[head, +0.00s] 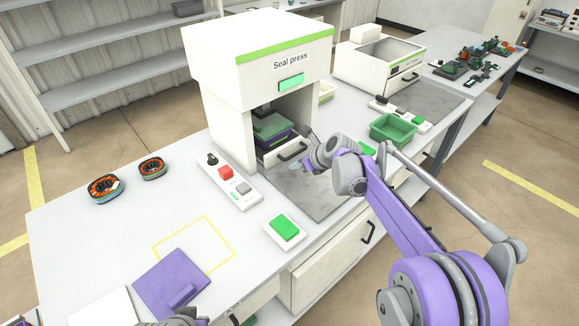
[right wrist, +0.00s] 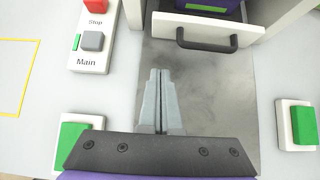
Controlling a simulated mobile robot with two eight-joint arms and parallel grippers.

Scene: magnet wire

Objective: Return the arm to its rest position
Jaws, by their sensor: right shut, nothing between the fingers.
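My right gripper (head: 300,168) is over the grey plate (head: 325,197) in front of the Seal press (head: 258,58). In the right wrist view its two grey fingers (right wrist: 157,75) are together with nothing between them. They point toward the press drawer (right wrist: 207,36) and are apart from its dark handle. In the head view my right arm reaches in from the lower right. I cannot make out my left gripper; only grey parts show at the bottom edge.
A control strip (head: 232,183) and a green button (head: 285,229) stand near the press. Two wound rings, one the nearer ring (head: 104,188), lie at left. A green tray (head: 393,130) and a white machine (head: 380,62) are to the right. The left table middle is mostly clear.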

